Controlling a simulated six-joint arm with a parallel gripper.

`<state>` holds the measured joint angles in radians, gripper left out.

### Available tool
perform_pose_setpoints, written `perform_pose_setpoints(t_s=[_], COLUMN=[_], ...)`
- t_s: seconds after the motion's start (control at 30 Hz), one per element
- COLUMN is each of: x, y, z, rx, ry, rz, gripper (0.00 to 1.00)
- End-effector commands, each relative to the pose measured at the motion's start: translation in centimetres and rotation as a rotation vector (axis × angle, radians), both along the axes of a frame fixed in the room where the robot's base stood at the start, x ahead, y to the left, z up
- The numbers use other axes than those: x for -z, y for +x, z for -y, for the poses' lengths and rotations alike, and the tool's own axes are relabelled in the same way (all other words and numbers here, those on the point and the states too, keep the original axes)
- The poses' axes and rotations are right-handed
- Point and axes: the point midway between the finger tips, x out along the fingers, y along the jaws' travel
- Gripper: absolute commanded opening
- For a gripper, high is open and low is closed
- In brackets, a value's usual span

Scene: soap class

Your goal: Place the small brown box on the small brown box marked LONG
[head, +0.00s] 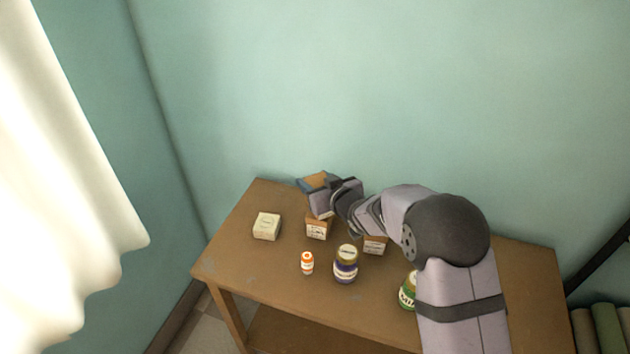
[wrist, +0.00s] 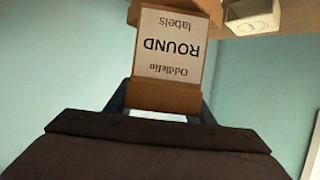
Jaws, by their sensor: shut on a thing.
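My gripper (head: 320,186) is shut on a small brown box (head: 317,180), held above the back left part of the table. In the wrist view this box (wrist: 166,96) sits between the fingers, its white label reading "Oddfellio ROUND labels" upside down. A second small brown box (head: 317,232) with a white label stands on the table just below my gripper. A third small brown box (head: 375,247) stands further right, partly hidden by my arm. The labels on these two are too small to read, so I cannot tell which is marked LONG.
On the wooden table (head: 262,266) a cream box (head: 266,226) stands at the left; it also shows in the wrist view (wrist: 252,17). An orange and white bottle (head: 307,263), a dark jar (head: 346,265) and a green jar (head: 407,292) stand in front.

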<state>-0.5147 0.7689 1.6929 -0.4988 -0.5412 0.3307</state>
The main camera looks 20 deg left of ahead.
Motion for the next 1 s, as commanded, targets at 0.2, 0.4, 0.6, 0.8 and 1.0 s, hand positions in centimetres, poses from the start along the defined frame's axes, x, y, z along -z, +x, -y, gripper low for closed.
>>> perform_pose_setpoints(t_s=[0.2, 0.4, 0.6, 0.8, 1.0], x=[0.2, 0.2, -0.2, -0.8, -1.9], y=[0.0, 0.0, 0.0, -1.2, -3.1], z=[0.0, 0.0, 0.1, 1.3, 3.2], rx=[0.0, 0.0, 0.0, 0.002, 0.002], ry=[0.0, 0.0, 0.0, -0.001, 0.002], rz=[0.0, 0.0, 0.0, 0.001, 0.001], gripper=[0.67, 0.67, 0.67, 0.67, 0.67])
